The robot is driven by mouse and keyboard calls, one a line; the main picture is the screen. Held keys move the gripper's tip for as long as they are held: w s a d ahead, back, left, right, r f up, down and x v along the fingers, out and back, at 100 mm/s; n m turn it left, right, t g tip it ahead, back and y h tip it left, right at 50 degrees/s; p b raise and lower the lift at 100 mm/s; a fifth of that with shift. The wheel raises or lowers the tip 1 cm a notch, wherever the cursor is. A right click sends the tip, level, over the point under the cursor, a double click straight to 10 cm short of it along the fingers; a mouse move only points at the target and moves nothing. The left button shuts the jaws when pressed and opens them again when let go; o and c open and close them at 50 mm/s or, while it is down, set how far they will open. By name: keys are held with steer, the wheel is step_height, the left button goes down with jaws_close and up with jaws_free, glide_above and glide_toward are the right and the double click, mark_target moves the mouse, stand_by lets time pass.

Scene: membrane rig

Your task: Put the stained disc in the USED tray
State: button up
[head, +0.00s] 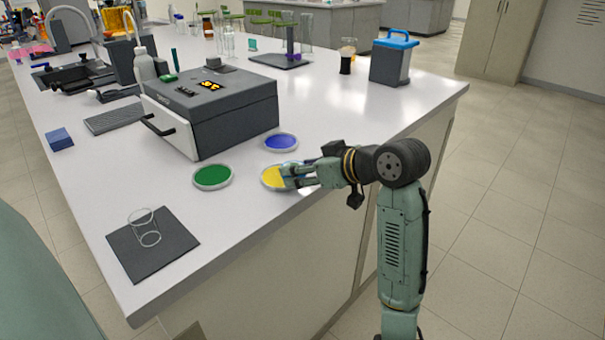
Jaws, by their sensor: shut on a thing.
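My gripper (287,174) reaches in from the right, low over the right part of a yellow round tray (270,179) near the counter's front edge. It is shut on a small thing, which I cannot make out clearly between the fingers. I cannot pick out the stained disc for certain. A green round tray (213,177) lies to the left of the yellow one, and a blue round tray (281,142) lies behind it. I can read no USED label on any of the three trays.
A dark grey box with a handle (210,108) stands behind the trays. A clear glass cylinder (147,228) stands on a dark mat (130,250) at the front left. A blue-lidded container (392,60) and a purple-topped stand (291,48) are farther back. The right of the counter is clear.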

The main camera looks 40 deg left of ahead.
steer(key=shift+f, duration=1.1)
steer(key=shift+f, duration=0.1)
steer(key=o, duration=1.1)
steer(key=shift+r, duration=0.2)
steer(key=shift+b+v, duration=1.2)
steer(key=shift+v, duration=4.75)
